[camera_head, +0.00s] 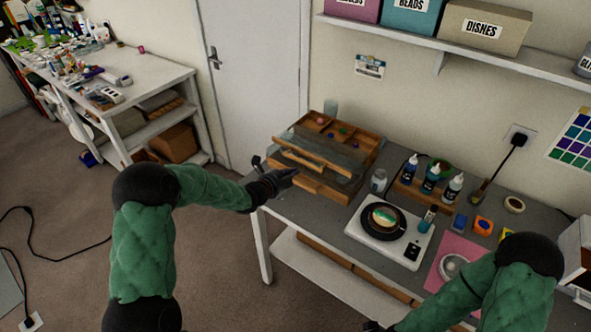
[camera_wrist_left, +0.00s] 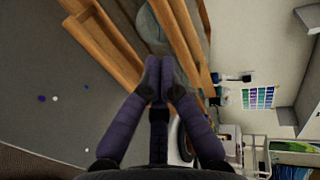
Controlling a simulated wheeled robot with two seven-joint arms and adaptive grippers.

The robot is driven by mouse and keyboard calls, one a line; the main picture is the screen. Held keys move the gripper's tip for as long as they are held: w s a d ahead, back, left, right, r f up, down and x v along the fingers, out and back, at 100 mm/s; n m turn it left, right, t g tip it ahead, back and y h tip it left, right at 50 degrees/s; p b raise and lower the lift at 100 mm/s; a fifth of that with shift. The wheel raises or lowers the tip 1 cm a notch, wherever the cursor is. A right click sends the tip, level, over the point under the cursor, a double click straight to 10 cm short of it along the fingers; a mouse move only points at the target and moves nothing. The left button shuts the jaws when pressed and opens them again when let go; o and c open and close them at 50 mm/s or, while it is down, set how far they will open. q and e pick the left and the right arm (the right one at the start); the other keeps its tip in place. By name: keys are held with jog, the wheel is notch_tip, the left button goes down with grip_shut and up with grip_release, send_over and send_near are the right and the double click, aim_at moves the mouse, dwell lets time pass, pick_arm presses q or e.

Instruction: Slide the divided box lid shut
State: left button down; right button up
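The wooden divided box (camera_head: 368,142) stands at the back left of the worktable in the head view. Its rear compartments are uncovered and hold small coloured balls. The lid, a grey see-through panel (camera_head: 326,147) with a wooden strip (camera_head: 313,157), lies over the nearer part. My left gripper (camera_head: 288,177) is at the box's near left side, its fingertips close to the wood. In the left wrist view the fingers (camera_wrist_left: 160,78) meet at the tips in front of the wooden bars, with nothing visible between them; contact is unclear. My right gripper (camera_head: 373,326) barely shows at the bottom edge.
A white scale (camera_head: 358,231) with a dark round cup stands right of the box. A small jar (camera_head: 378,181) and a wooden rack of bottles (camera_head: 409,187) are near the box's right side. A shelf (camera_head: 430,47) hangs above. The grey tabletop is clear before the box.

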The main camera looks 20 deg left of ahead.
pick_arm(q)
jog(key=shift+w+d, duration=0.2)
jog(key=shift+w, duration=0.35)
jog(key=shift+w+d, duration=0.2)
jog(key=shift+w, duration=0.3)
